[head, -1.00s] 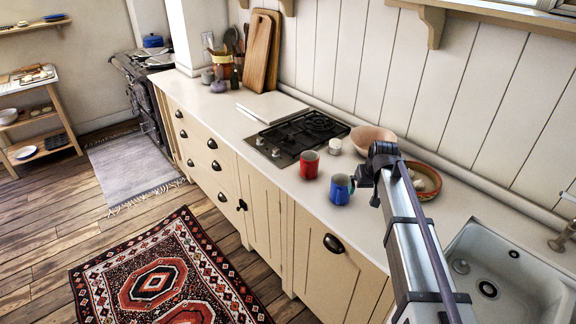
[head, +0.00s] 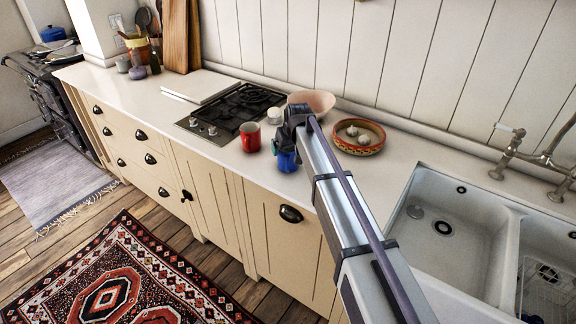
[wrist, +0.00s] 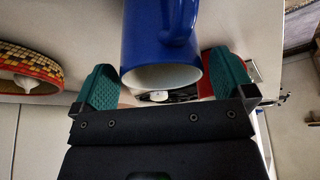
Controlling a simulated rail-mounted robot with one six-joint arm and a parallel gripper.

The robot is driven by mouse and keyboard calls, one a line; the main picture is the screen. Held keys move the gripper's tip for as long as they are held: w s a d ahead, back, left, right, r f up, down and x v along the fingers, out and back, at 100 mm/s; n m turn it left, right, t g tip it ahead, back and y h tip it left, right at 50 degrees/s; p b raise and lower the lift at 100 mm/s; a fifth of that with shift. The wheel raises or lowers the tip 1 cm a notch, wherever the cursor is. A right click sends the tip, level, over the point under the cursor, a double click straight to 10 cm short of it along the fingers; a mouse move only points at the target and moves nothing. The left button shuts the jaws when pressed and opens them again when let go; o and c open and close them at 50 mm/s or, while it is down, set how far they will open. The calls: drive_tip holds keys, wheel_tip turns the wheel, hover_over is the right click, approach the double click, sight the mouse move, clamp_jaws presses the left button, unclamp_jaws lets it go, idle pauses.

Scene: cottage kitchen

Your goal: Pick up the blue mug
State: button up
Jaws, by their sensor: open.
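The blue mug (head: 288,163) stands on the white counter near its front edge, partly hidden by my gripper (head: 287,146) in the head view. In the wrist view the blue mug (wrist: 155,40) lies between the two teal-padded fingers of my gripper (wrist: 162,75). Its pale open rim faces the wrist camera and its handle is at the upper right. The fingers are open, one on each side of the mug. The right finger looks very close to the wall; I cannot tell whether it touches.
A red mug (head: 250,137) stands just left of the blue mug. Behind are a white jar (head: 274,116), a pinkish bowl (head: 318,101) and a hob (head: 236,108). A patterned bowl (head: 371,148) with pale round items sits right, before the sink (head: 440,205).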

drive_tip(key=b+x, duration=0.1)
drive_tip(key=x, duration=0.2)
drive_tip(key=shift+w+f, duration=0.1)
drive_tip(key=shift+f, duration=0.05)
drive_tip(key=shift+r, duration=0.25)
drive_tip(key=c, duration=0.9)
drive_tip(key=shift+c, duration=0.2)
